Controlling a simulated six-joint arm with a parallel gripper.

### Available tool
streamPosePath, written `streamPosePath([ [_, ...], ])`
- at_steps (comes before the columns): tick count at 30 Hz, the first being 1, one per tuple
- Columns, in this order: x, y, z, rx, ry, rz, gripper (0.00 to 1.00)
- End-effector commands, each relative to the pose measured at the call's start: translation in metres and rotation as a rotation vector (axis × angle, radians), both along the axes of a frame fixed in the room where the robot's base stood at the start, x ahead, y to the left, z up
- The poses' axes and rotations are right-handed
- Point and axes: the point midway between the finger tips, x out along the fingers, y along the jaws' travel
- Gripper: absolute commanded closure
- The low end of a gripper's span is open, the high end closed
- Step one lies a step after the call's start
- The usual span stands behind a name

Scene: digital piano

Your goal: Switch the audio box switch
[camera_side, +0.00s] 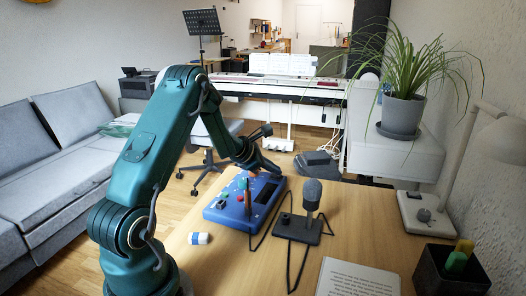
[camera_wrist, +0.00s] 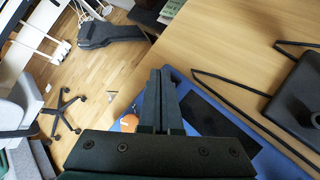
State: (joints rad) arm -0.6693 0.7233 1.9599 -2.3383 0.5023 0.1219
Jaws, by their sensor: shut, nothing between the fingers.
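The blue audio box (camera_side: 229,214) lies on the wooden table in front of my arm. My gripper (camera_side: 274,171) is shut and empty, above the far part of the box; contact cannot be told. In the wrist view my gripper's fingers (camera_wrist: 160,72) are together over the box (camera_wrist: 183,88). An orange knob (camera_wrist: 130,122) shows left of the fingers and the dark panel (camera_wrist: 205,115) right. The fingers hide part of the box.
A microphone (camera_side: 312,194) on a black base (camera_side: 298,229) stands right of the box, with dark cables around it. A small blue-and-white block (camera_side: 199,238) lies at front left. A printed sheet (camera_side: 357,278), black holder (camera_side: 450,274) and lamp (camera_side: 428,214) are at right.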

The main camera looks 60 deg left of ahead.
Motion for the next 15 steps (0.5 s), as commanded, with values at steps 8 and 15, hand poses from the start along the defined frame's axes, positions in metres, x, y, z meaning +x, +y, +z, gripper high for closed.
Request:
streamPosePath([
  [8, -0.001, 0.001, 0.003, 0.0, 0.0, 0.002, 1.0],
  [15, -0.002, 0.003, 0.016, 0.001, 0.0, 0.0, 1.0],
])
